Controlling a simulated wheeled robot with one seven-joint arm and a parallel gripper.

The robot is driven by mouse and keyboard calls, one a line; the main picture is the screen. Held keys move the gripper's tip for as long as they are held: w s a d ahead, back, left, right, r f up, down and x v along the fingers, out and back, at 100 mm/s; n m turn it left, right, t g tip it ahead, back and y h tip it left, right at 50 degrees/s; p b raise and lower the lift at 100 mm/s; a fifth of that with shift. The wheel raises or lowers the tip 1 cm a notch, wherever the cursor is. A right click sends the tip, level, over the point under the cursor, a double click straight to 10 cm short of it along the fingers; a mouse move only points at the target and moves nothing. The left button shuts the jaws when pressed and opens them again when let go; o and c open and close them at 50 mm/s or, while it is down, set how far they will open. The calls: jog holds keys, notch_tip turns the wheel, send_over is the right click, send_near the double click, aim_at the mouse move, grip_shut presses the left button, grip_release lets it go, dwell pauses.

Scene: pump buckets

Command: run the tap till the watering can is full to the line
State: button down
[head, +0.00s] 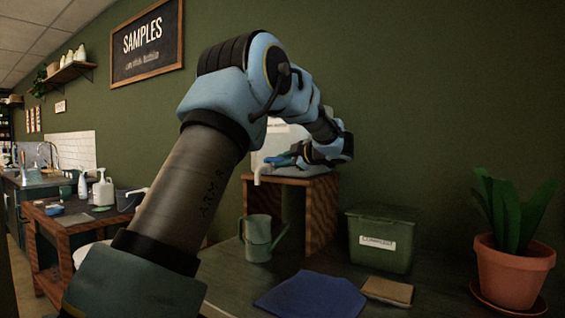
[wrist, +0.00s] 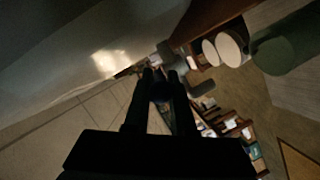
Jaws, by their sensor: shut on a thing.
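The grey-green watering can (head: 257,240) stands upright on the dark counter, its spout pointing right. The pale tap (head: 258,174) sticks out from the front of a whitish container (head: 268,143) on a wooden stand, with its outlet above the can. My gripper (head: 272,162) is at the tap, partly hidden by my wrist. In the wrist view my dark fingers (wrist: 160,82) are close together on a small dark part, which seems to be the tap's handle. No water stream can be made out. The can's inside, water level and line cannot be seen.
A wooden stand (head: 322,215) holds the container. A green labelled bin (head: 384,238), a blue cloth (head: 311,296), a brown pad (head: 388,291) and a potted plant (head: 514,265) are on the counter to the right. A side table (head: 62,222) with bottles stands at left.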

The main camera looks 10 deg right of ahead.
jog(key=shift+s+f, duration=0.1)
jog(key=shift+f, duration=0.1)
jog(key=m+h+b, duration=0.1)
jog(key=a+m+t+h+b, duration=0.1)
jog(key=s+m+h, duration=0.1)
jog(key=h, duration=0.1)
jog(key=shift+a+f+b, duration=0.1)
jog(key=shift+a+b, duration=0.15)
jog(key=shift+b, duration=0.15)
jog(key=shift+s+a+m+h+b, duration=0.1)
jog(key=shift+a+m+h+b, duration=0.25)
jog(key=shift+m+h+b, duration=0.5)
jog(key=shift+s+a+m+h+b, duration=0.1)
jog(key=shift+a+m+h+b, duration=0.25)
jog(key=shift+m+h, duration=0.75)
jog(key=shift+h, duration=0.35)
jog(key=c, duration=1)
grip_release()
jog(key=shift+c, duration=0.2)
jog(key=shift+o, duration=0.9)
jog(key=shift+r, duration=0.2)
jog(key=v, duration=1)
jog(key=shift+s, duration=0.4)
